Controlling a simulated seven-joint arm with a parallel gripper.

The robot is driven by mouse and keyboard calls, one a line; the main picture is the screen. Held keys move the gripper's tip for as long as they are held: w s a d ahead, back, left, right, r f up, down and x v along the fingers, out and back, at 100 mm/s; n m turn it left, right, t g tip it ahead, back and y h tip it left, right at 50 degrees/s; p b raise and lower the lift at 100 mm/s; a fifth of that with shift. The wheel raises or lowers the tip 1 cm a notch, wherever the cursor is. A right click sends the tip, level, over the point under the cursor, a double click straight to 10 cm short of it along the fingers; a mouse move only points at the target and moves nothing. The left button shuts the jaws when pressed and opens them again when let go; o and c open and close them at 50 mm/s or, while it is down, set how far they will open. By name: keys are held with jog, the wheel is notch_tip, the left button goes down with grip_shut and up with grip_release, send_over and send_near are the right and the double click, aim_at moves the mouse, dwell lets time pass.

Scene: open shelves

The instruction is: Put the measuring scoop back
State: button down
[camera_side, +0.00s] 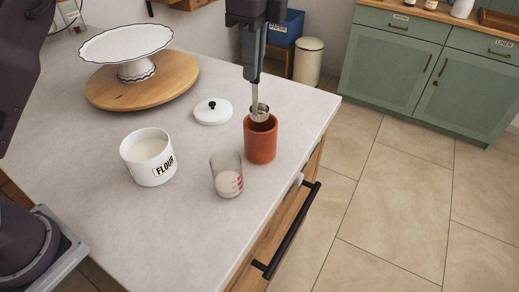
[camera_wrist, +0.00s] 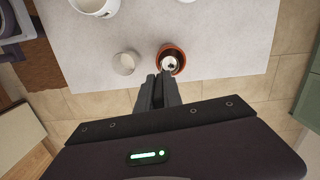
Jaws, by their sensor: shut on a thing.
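The metal measuring scoop (camera_side: 260,112) is upright, its bowl at the mouth of the terracotta pot (camera_side: 260,143). My gripper (camera_side: 254,80) is shut on the scoop's handle, above the pot. In the wrist view the scoop (camera_wrist: 169,63) shows within the rim of the pot (camera_wrist: 179,52), just beyond my fingertips (camera_wrist: 158,76). Whether the bowl touches the pot I cannot tell. The white flour canister (camera_side: 150,167) is open and filled with white powder. A clear measuring cup (camera_side: 227,178) with white powder and red marks stands between canister and pot.
A white lid with a black knob (camera_side: 212,110) lies behind the pot. A white cake stand (camera_side: 125,50) sits on a round wooden board (camera_side: 150,88) at the back left. The counter's right edge (camera_side: 325,125) is close to the pot; the drawer handle (camera_side: 290,225) juts out below.

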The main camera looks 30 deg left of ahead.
aim_at(255, 112)
jog(key=shift+w+a+f+m, duration=0.1)
jog(key=shift+w+f+m, duration=0.15)
jog(key=shift+m, duration=0.25)
notch_tip(255, 112, down, 10)
jog(key=shift+r, duration=0.1)
jog(key=c, duration=1.5)
grip_release()
jog(key=shift+f, duration=0.2)
jog(key=shift+r, duration=0.15)
jog(key=r, duration=0.8)
jog(key=d+r, duration=0.1)
jog(key=r, duration=0.3)
jog(key=shift+r, duration=0.1)
